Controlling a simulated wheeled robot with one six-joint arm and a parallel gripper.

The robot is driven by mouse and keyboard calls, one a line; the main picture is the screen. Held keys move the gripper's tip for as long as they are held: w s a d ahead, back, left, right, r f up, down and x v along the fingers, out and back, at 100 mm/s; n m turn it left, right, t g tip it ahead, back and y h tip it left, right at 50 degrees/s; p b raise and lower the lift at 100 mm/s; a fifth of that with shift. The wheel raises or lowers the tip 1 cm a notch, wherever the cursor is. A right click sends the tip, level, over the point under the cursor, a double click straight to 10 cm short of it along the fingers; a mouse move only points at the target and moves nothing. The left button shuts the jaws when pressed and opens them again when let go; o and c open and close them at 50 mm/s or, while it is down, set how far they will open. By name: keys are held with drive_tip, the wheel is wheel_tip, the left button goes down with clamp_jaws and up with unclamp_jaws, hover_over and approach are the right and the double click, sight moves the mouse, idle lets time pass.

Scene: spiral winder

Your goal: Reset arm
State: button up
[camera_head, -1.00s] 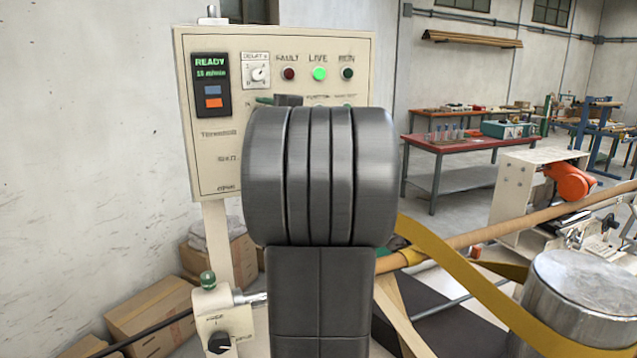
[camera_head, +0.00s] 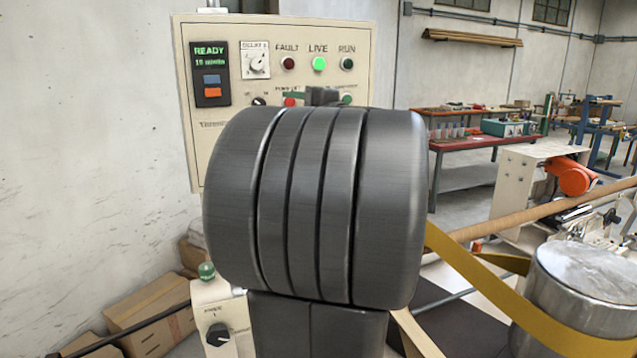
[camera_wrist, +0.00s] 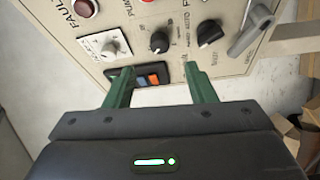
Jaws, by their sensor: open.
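My gripper (camera_wrist: 160,88) shows in the wrist view with its two green fingers apart and nothing between them. It points at the lower part of the cream control panel (camera_wrist: 190,45) and is apart from it as far as I can tell. In the head view the control panel (camera_head: 185,100) stands behind my arm. Its display reads READY, and the green LIVE lamp (camera_head: 319,64) is lit. The FAULT lamp (camera_head: 288,63) and RUN lamp (camera_head: 347,63) are dark. My dark grey arm hides the panel's lower right and most of my gripper.
A cream box with a black knob (camera_head: 217,335) stands at the lower left. Cardboard boxes (camera_head: 150,310) lie by the wall. A yellow strap (camera_head: 500,290), a tan tube (camera_head: 540,208) and a metal cylinder (camera_head: 588,285) are at the right. A red-topped table (camera_head: 480,142) stands behind.

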sight(259, 104)
drive_tip(key=v, duration=0.4)
drive_tip(key=w+a+m+t+h+b, duration=0.5)
drive_tip(key=w+a+m+t+b, duration=0.3)
drive_tip(key=m, duration=1.4)
drive_tip(key=shift+w+a+b, duration=0.65)
drive_tip(key=shift+a+b, duration=0.25)
drive_tip(key=shift+a, duration=0.35)
drive_tip(key=shift+m, duration=0.5)
